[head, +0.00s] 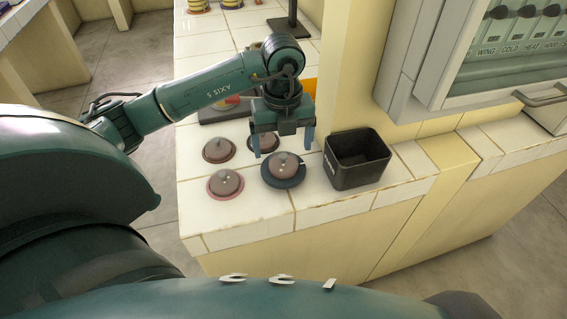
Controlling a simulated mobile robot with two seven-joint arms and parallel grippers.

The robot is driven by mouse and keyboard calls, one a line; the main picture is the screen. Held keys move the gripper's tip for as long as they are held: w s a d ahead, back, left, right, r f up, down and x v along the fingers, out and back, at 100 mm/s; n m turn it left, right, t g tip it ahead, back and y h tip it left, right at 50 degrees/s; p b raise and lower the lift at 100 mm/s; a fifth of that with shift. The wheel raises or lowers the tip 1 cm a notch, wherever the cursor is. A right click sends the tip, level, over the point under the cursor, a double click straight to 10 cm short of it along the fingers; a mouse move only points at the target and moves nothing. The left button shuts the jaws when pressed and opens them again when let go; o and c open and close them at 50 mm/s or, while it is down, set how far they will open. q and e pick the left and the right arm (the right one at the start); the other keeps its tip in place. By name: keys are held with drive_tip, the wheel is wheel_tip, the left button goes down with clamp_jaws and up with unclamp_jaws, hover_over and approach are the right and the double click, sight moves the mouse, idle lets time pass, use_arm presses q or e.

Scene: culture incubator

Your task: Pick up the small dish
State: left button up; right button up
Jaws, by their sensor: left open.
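Several round brown lidded dishes with knobs stand on the white tiled counter (330,203). The front right dish (284,165) has a wide dark blue rim or saucer. The front left dish (225,184) has a pink rim. A back left dish (218,150) and a back right dish (264,142) stand behind them. I cannot tell for sure which one is the small dish. My left gripper (283,150) is open, fingers pointing down, above and just behind the front right dish. It partly hides the back right dish. Nothing shows between its fingers. My right gripper is not in view.
A black open bin (356,160) stands right of the dishes, close to the gripper. A cream pillar (345,75) rises behind it. A grey-framed cabinet (480,60) is at the right. Striped containers (196,5) stand at the far back. The counter's front left corner is clear.

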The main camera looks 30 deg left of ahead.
sight(283, 155)
use_arm(q)
wheel_tip(283, 155, down, 5)
drive_tip(key=shift+r+p, duration=0.2)
drive_tip(key=shift+p, duration=0.1)
drive_tip(key=shift+w, duration=0.1)
drive_tip(key=c, duration=1.1)
